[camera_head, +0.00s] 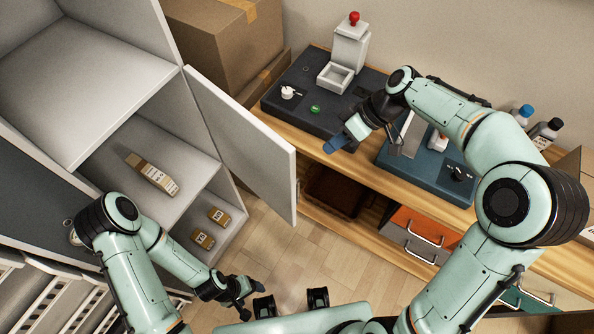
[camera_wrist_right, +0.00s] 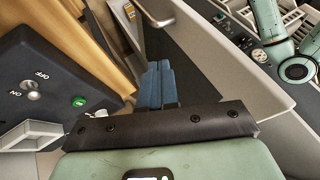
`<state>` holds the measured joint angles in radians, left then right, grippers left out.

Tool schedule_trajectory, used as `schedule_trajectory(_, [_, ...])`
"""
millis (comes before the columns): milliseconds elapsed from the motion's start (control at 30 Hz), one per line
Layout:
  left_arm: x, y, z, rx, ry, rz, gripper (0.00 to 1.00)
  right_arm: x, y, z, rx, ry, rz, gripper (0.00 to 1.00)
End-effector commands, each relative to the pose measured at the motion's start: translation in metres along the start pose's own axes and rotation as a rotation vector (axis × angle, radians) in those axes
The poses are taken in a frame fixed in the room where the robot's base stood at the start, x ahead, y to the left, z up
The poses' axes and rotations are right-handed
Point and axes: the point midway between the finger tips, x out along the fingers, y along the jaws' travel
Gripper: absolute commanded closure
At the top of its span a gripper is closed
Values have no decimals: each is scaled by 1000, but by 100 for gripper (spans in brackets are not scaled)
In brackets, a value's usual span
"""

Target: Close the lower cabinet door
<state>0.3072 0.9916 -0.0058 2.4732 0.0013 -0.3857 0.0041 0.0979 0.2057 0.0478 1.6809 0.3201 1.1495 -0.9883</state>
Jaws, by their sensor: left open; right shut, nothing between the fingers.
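The lower cabinet door (camera_head: 243,148) is a pale grey panel standing wide open, swung out from the tall cabinet (camera_head: 100,90) at the left. In the right wrist view the door (camera_wrist_right: 215,70) lies to the right of the fingers. My right gripper (camera_head: 338,144) is shut and empty, to the right of the door, over the front edge of the workbench. Its blue fingers show in the right wrist view (camera_wrist_right: 158,84), apart from the door as far as I can see. My left gripper (camera_head: 246,297) is open and empty, low, in front of the cabinet's opening.
Inside the cabinet are a labelled carton (camera_head: 152,174) and two small brown boxes (camera_head: 203,239). The wooden workbench (camera_head: 455,205) holds a dark press base (camera_head: 300,85) and a blue machine base (camera_head: 430,175). An orange drawer (camera_head: 425,226) sits below. Wooden floor (camera_head: 310,255) is clear between.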

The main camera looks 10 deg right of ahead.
Motion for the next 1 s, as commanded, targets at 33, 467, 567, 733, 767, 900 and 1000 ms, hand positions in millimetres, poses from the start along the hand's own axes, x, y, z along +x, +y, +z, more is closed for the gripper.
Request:
schedule_trajectory(33, [0, 0, 0, 0, 0, 0, 27, -3, -3, -2, -14, 3, -4, 100])
schedule_trajectory(467, [2, -1, 1, -1, -1, 0, 27, 70, -5, -1, -18, -3, -12, 100])
schedule_trajectory(567, [2, -1, 1, 0, -1, 0, 27, 91, -5, -1, -15, -2, -12, 100])
schedule_trajectory(733, [-2, 1, -1, 1, 1, 0, 27, 105, -24, -2, -19, 0, -8, 100])
schedule_trajectory(767, [-3, 1, -1, 1, 2, 1, 27, 107, -28, -2, -19, 0, -8, 100])
schedule_trajectory(900, [-4, 2, -2, 1, 3, 1, 27, 112, -37, -2, -16, 1, -7, 100])
schedule_trajectory(1000, [-5, 2, -2, 1, 3, 1, 27, 114, -40, -2, -15, 2, -6, 100])
